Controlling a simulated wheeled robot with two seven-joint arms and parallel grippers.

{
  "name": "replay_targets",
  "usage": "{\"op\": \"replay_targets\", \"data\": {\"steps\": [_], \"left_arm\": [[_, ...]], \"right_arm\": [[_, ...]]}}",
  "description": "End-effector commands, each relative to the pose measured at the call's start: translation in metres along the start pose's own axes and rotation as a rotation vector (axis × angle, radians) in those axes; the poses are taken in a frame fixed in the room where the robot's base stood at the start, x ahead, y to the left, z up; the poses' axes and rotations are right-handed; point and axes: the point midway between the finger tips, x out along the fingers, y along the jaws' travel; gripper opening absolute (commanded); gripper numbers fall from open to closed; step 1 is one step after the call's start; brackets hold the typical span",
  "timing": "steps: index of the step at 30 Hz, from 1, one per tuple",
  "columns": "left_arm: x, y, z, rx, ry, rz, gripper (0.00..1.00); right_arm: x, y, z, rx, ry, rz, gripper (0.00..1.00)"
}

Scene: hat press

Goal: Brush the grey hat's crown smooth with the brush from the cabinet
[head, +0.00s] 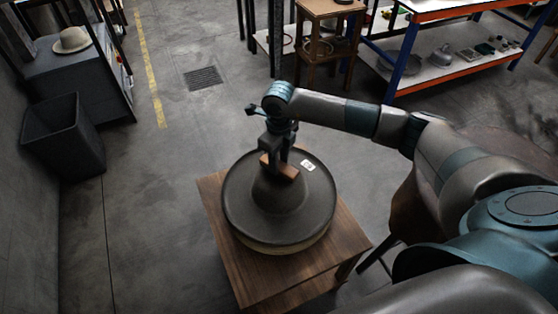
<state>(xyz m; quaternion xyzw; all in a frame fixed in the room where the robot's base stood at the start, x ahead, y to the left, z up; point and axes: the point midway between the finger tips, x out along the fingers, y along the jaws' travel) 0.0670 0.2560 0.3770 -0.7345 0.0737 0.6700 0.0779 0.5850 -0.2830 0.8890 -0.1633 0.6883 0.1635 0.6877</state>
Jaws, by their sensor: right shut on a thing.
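The grey hat (277,204) sits crown up on a round base on a wooden stand in the middle of the head view. Its wide dark brim spreads around the crown, and a small white tag (307,165) lies on the brim's far right. My right gripper (278,167) is above the crown, pointing down, shut on the brush (283,171), a brown wooden block. The brush is at the top of the crown; I cannot tell whether it touches. My left gripper is not in view.
The wooden stand (225,248) has bare top around the hat. A dark bin (65,140) stands at the left, near a cabinet with a pale hat (72,40). A wooden stool (328,30) and a blue-and-orange rack (440,72) stand at the back. The floor left of the stand is clear.

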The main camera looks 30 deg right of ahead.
Motion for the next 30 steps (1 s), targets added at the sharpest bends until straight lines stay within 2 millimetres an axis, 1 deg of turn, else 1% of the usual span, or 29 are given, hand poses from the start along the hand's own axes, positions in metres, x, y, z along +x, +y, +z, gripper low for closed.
{"op": "replay_targets", "data": {"steps": [30], "left_arm": [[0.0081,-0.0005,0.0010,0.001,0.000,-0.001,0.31]], "right_arm": [[0.0089,-0.0001,0.0006,0.000,0.000,0.000,0.13]]}}
